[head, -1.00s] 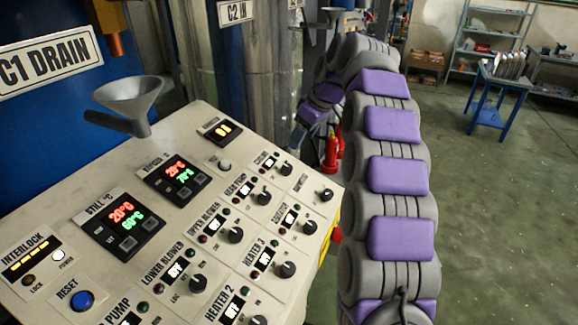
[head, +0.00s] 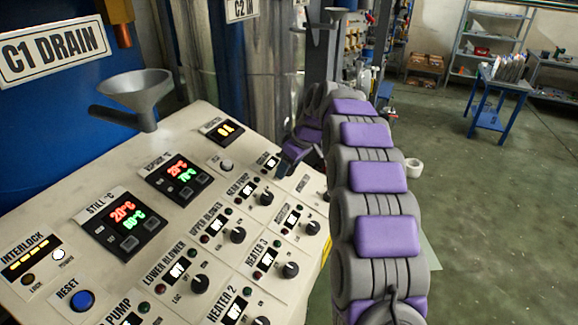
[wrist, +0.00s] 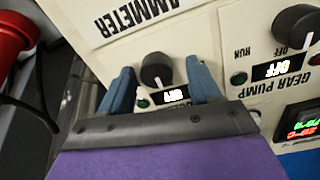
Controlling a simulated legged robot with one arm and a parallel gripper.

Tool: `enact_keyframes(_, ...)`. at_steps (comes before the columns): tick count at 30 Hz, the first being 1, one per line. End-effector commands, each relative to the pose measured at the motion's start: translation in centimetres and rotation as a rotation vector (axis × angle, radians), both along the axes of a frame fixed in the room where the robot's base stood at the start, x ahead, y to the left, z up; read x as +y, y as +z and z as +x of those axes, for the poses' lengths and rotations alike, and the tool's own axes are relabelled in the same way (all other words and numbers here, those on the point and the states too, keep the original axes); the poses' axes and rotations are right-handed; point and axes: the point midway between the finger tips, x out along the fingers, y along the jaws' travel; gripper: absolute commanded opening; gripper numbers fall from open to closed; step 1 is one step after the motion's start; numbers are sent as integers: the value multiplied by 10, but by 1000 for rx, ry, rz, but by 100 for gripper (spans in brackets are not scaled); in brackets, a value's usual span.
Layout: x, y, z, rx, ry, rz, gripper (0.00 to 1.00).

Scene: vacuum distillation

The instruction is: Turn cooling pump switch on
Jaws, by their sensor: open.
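The control panel (head: 225,165) has rows of dark knobs, labels and small displays. The knob (wrist: 156,70) in the wrist view sits between the two blue fingers of my gripper (wrist: 160,75), which is open around it. Its display (wrist: 175,95) reads OFF, with a green lamp beside it. The label of this switch is mostly hidden by my gripper. It lies beside the gear pump switch (wrist: 295,30). I cannot tell whether the fingers touch the knob.
The ammeter label (wrist: 130,18) is just beyond the knob. The gear pump knob (head: 266,198) is close by, with its display reading OFF. A grey funnel (head: 136,92) hangs over the panel's upper left. Open floor (head: 490,210) lies to the right.

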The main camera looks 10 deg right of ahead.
Motion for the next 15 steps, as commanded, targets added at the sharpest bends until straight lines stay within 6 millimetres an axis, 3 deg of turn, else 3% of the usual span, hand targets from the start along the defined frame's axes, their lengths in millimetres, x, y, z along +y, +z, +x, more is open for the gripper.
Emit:
enact_keyframes(4, -1, 0, 0, 0, -1, 0, 61)
enact_keyframes(15, -1, 0, 0, 1, -1, 0, 25)
